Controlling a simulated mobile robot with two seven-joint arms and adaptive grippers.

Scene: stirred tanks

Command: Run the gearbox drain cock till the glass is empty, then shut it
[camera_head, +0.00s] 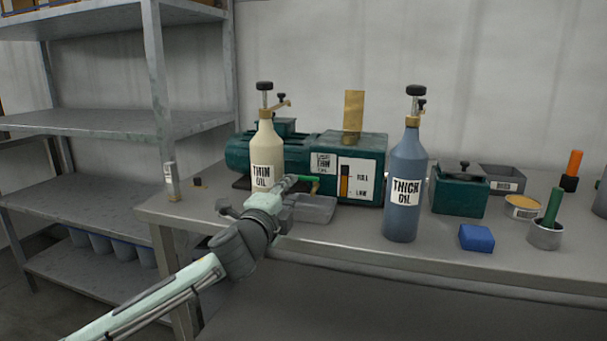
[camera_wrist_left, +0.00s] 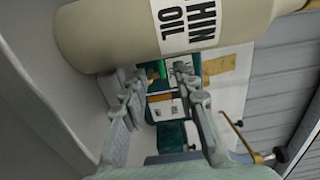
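The teal gearbox (camera_head: 358,146) stands at the back of the bench. Its white panel bears FULL and LOW marks beside a narrow sight glass (camera_head: 344,181) with amber in it; the exact level is too small to read. The drain cock's green handle (camera_head: 303,178) points sideways low on the gearbox front, above a shallow grey tray (camera_head: 314,209). My left gripper (camera_head: 288,184) reaches in close to the handle. In the left wrist view its fingers (camera_wrist_left: 157,76) are apart, with the green handle (camera_wrist_left: 160,68) showing beyond and between the tips. I cannot tell whether they touch it.
A cream THIN OIL bottle (camera_head: 266,150) stands right behind my left gripper. A blue THICK OIL bottle (camera_head: 405,185) stands right of the tray. Further right are a teal box (camera_head: 459,194), a blue block (camera_head: 476,238), a tin (camera_head: 522,207) and a cup (camera_head: 544,235).

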